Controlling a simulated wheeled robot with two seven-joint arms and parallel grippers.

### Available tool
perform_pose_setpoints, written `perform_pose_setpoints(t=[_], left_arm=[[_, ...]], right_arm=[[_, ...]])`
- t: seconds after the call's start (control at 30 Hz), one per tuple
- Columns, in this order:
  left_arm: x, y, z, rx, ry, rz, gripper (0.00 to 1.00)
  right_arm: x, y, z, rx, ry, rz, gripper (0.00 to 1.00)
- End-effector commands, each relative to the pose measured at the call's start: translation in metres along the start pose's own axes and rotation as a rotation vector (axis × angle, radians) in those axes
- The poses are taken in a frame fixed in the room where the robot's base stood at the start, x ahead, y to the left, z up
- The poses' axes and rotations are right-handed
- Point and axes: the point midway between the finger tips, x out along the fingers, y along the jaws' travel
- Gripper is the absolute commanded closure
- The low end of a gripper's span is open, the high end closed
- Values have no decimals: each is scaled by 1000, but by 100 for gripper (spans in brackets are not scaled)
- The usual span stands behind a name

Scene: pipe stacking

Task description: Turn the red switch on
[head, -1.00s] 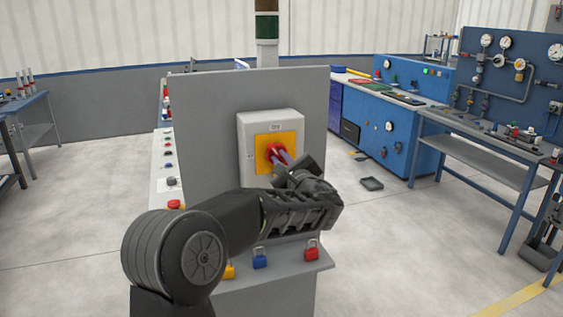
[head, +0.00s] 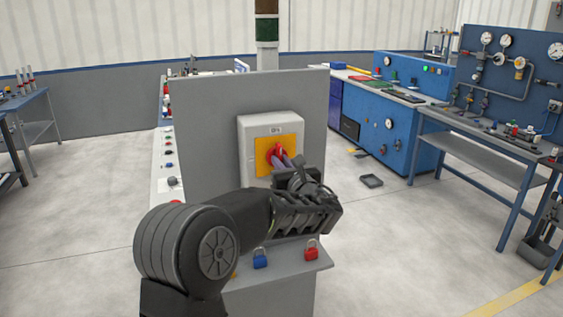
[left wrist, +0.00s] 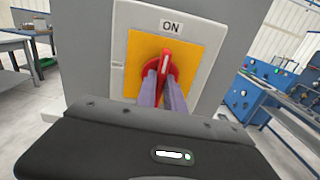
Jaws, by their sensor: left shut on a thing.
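The red switch (left wrist: 166,62) is a rotary knob on a yellow plate (left wrist: 134,48) in a light grey box. In the left wrist view its handle points up toward the ON label (left wrist: 171,27). The switch also shows in the head view (head: 270,154), partly behind my gripper. My left gripper (left wrist: 163,84) is shut on the red switch handle, with a finger on each side. In the head view the left arm reaches in from the left and its fingers touch the knob. My right gripper is not in view.
The box is mounted on a grey panel (head: 205,120). A shelf below it holds a blue padlock (head: 260,259) and a red padlock (head: 311,251). A side console (head: 163,160) with buttons stands left of the panel. The floor to the right is mostly clear.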

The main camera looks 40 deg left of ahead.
Motion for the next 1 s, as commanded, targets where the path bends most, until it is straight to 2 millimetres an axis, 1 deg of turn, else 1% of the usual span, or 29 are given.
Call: perform_pose_setpoints(t=[0.3, 0.33, 0.57, 0.87, 1.0], left_arm=[[0, 0, -2, 6, 2, 0, 100], [0, 0, -2, 6, 2, 0, 85], [0, 0, -1, 3, 1, 0, 66], [-2, 0, -1, 2, 0, -1, 66], [-13, -1, -2, 1, 0, -4, 66]], right_arm=[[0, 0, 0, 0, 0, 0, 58], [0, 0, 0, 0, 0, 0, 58], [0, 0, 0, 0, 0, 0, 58], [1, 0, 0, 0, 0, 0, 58], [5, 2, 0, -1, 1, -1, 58]])
